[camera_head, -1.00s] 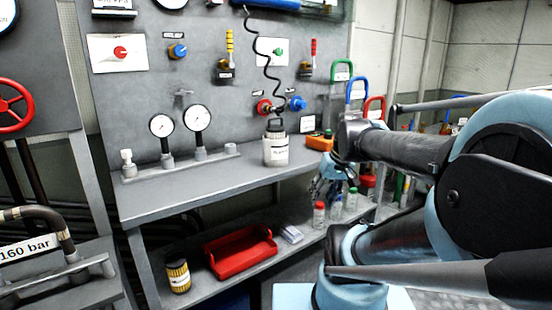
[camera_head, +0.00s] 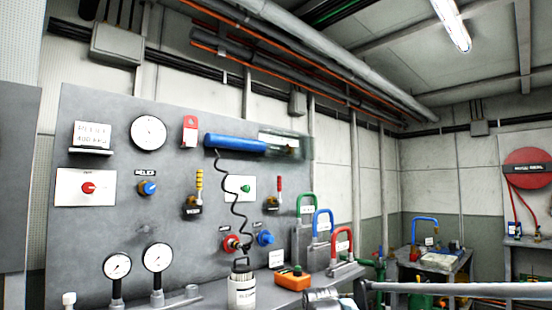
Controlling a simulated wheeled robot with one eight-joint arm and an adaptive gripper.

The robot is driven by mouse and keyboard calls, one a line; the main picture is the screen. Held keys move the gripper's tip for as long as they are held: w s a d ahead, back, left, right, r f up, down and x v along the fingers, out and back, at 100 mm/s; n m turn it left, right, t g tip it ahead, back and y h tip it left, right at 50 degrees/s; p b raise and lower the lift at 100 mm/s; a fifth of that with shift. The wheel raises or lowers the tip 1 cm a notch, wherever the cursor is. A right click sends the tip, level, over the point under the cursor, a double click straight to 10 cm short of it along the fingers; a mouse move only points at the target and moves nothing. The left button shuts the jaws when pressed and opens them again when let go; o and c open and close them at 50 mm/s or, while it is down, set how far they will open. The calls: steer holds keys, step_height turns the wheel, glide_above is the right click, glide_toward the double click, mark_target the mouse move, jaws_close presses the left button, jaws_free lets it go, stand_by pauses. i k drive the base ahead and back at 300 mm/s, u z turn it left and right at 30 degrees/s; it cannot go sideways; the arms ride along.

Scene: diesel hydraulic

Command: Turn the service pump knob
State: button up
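A grey panel (camera_head: 110,225) carries several knobs. A red knob (camera_head: 88,187) sits on a white plate at the left. A blue knob (camera_head: 148,188) sits beside it under a small label that seems to read RELIEF. A green knob (camera_head: 245,188) sits on another white plate behind a coiled black cord. Lower down are a red round fitting (camera_head: 231,244) and a blue one (camera_head: 265,238). I cannot read which is the service pump knob. My gripper is out of view; only parts of my arm show at the bottom right edge.
Two gauges (camera_head: 117,266) (camera_head: 158,257) stand before the panel. A pale canister (camera_head: 242,290) and an orange box (camera_head: 293,279) stand on the bench. Green, blue and red padlock-like loops (camera_head: 341,243) stand at its right end. Pipes (camera_head: 300,50) run overhead.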

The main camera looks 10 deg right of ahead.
mark_target(88, 188)
steer(key=u, duration=1.6)
steer(key=k, duration=0.5)
steer(key=z, duration=0.05)
steer(key=i, duration=0.5)
steer(key=u, duration=0.05)
